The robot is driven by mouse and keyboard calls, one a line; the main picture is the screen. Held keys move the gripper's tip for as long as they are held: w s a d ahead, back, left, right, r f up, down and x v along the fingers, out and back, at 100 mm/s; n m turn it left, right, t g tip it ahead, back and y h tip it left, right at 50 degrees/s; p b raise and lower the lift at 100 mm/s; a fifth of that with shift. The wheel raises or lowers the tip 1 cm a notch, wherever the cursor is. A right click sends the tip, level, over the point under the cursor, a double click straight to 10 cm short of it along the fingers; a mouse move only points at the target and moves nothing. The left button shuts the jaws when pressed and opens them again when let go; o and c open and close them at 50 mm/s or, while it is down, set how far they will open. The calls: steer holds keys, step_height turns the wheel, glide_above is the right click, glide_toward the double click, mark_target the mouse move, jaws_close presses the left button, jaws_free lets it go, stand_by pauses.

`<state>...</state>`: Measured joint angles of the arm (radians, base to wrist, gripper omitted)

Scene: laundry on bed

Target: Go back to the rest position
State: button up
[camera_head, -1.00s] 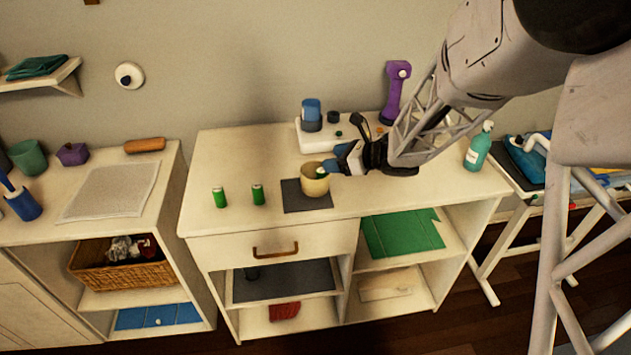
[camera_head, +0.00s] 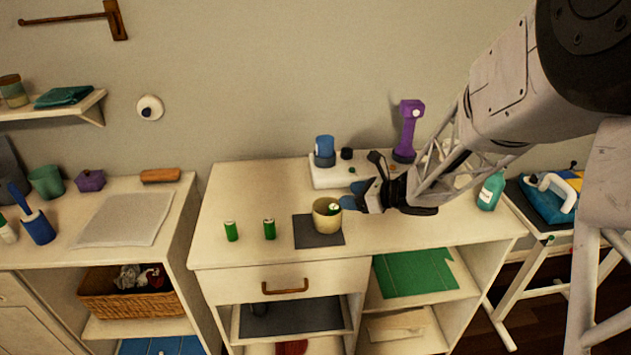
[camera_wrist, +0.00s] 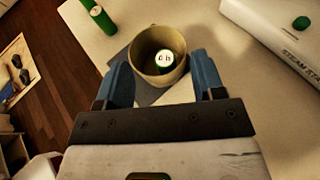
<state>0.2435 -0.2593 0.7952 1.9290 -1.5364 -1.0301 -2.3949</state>
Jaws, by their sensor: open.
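My gripper (camera_head: 360,196) is at the right side of a tan cup (camera_head: 325,222) on the white cabinet top. In the wrist view its blue fingers (camera_wrist: 162,82) are spread apart, with nothing between their tips. The cup (camera_wrist: 150,77) stands upright just beyond the fingertips. A green battery-like cylinder with a pale marked end (camera_wrist: 165,58) is inside the cup. I cannot tell from these views whether a finger touches the cup's rim.
The cup stands on a dark mat (camera_head: 312,242). Two green cylinders (camera_head: 231,231) (camera_head: 269,229) stand to its left. Behind are a white station (camera_head: 330,180) with a blue-topped item and a purple tool (camera_head: 408,130). A teal bottle (camera_head: 490,191) stands at right.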

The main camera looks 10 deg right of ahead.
steer(key=d+r+m+t+h, duration=0.35)
steer(key=r+m+h, duration=0.45)
steer(key=m, duration=0.5)
steer(key=s+d+r+m+h, duration=0.35)
steer(key=s+r+m, duration=0.3)
steer(key=m, duration=0.65)
steer(key=s+a+m+g, duration=0.3)
steer(key=s+m+g, duration=0.1)
steer(key=s+m, duration=0.6)
steer(key=s+a+m+g, duration=0.3)
steer(key=s+m+g, duration=0.2)
steer(key=s+m, duration=0.6)
steer(key=s, duration=0.6)
steer(key=shift+s+a, duration=0.3)
steer(key=shift+a, duration=0.1)
